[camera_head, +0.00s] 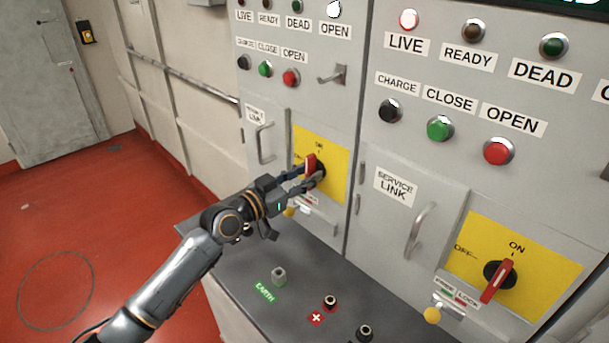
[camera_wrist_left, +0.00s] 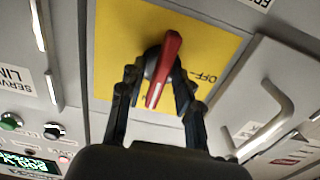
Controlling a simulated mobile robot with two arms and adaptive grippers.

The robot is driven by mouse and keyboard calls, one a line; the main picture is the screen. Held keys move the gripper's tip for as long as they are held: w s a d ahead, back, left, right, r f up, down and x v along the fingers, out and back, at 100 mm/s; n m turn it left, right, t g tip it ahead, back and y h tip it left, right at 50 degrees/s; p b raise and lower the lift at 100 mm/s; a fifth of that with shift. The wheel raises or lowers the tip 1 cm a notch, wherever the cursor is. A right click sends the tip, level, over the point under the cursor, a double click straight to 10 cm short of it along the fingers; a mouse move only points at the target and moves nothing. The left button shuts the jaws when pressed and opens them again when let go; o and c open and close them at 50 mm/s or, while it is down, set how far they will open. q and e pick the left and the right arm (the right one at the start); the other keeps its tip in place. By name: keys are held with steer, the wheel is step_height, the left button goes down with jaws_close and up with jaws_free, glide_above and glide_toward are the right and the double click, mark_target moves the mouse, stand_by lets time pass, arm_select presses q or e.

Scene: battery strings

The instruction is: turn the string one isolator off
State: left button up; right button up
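The left cabinet's isolator is a red handle (camera_head: 311,163) on a black hub, set in a yellow plate (camera_head: 335,183). The handle stands roughly upright, near the ON label. In the left wrist view, which is upside down, the red handle (camera_wrist_left: 165,65) lies between the two fingers, with the OFF label to its right. My left gripper (camera_head: 314,174) is at this handle, its fingers spread on either side. The wrist view shows the gripper (camera_wrist_left: 155,88) straddling the handle with a gap on the left. Firm contact cannot be seen. My right gripper is not in view.
The right cabinet has a similar red isolator handle (camera_head: 497,281), pointing near ON. A service link door handle (camera_head: 420,228) and a yellow tag (camera_head: 432,315) stick out nearby. A dark ledge (camera_head: 240,270) with terminals lies below. Open red floor (camera_head: 60,230) is at left.

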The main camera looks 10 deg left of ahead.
arm_select(q)
jaws_close()
steer(key=shift+n, duration=0.4)
steer(key=n, duration=0.2)
steer(key=shift+n, duration=0.3)
steer(key=n+p, duration=0.1)
steer(key=n, duration=0.3)
steer(key=shift+n, duration=0.3)
steer(key=n+p, duration=0.1)
steer(key=n, duration=0.4)
steer(key=shift+p, duration=0.3)
steer(key=shift+n+p, duration=0.85)
steer(key=shift+n, duration=1.65)
steer(key=shift+f, duration=0.1)
